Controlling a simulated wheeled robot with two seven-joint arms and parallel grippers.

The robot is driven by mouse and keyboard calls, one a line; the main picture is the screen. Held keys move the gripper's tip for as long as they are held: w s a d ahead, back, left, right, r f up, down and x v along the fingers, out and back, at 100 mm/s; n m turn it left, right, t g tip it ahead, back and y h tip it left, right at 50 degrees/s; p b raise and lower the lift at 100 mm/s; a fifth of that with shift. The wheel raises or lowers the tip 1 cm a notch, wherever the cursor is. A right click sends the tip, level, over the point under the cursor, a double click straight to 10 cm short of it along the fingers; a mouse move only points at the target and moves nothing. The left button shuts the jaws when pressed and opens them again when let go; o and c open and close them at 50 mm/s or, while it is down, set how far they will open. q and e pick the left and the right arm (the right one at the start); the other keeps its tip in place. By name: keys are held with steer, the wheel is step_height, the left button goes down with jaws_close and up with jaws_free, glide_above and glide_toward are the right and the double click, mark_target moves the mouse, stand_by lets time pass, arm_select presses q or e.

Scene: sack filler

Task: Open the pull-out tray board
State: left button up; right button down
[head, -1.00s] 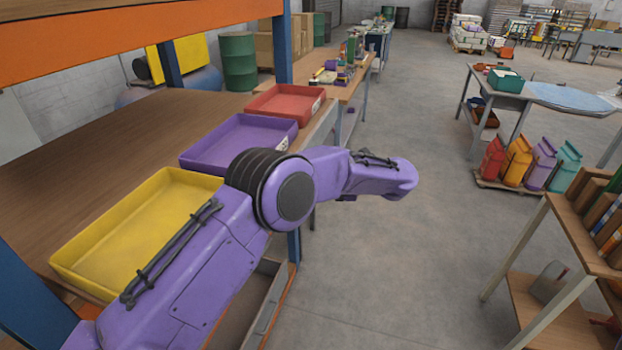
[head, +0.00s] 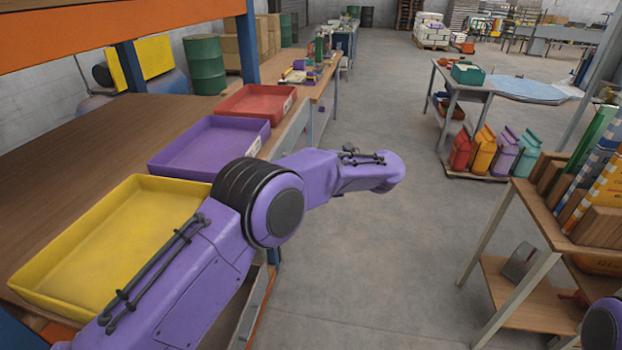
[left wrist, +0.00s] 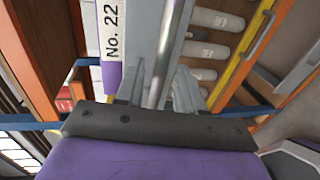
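My left arm (head: 185,285) reaches across the head view in front of the yellow tray (head: 110,240); its gripper is hidden there. In the left wrist view my left gripper (left wrist: 160,92) has its two fingers apart. A shiny metal bar (left wrist: 168,40) runs lengthwise into the gap between them; contact cannot be told. Beside it is a purple tray edge with a "No. 22" label (left wrist: 113,35). A grey handle (left wrist: 262,28) shows on an orange and yellow edge to the right. I cannot tell for certain which part is the pull-out tray board. My right gripper is out of view.
Purple (head: 210,145) and red (head: 258,100) trays sit beyond the yellow one on the wooden shelf. White rolls (left wrist: 208,50) lie on a lower level. A wooden rack (head: 520,290) stands at the right. The floor (head: 370,250) between is clear.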

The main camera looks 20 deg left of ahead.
arm_select(q)
steer(key=v, duration=0.7)
steer(key=shift+d+p, duration=0.35)
steer(key=shift+p, duration=0.05)
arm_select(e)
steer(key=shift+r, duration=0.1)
arm_select(q)
steer(key=shift+d, duration=0.15)
